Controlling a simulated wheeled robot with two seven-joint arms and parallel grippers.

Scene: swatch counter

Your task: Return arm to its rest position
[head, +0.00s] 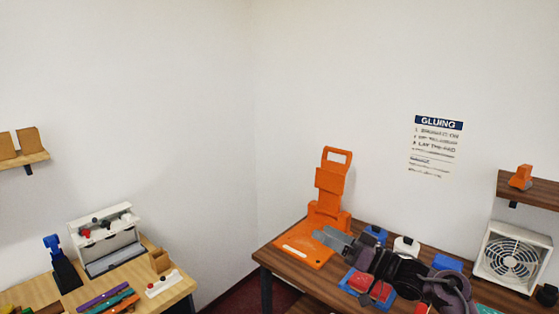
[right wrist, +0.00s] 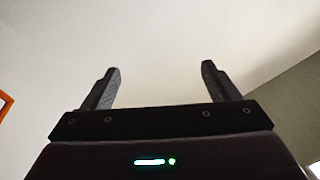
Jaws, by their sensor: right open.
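My right gripper (head: 336,240) is above the dark wood table on the right in the head view, with its arm coming in from the lower right. In that picture its fingers overlap the base of the orange stand (head: 333,185); I cannot tell how far apart they are. In the right wrist view my right gripper (right wrist: 160,82) has its two dark fingers spread wide, with nothing between them and a pale plain surface beyond. My left gripper is in neither view.
The dark wood table (head: 285,268) carries a white fan (head: 512,256), a white bottle (head: 406,246) and blue items near my right arm. A wall shelf (head: 535,190) is above the fan. A light wood table (head: 180,290) stands at left, with a gap between the tables.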

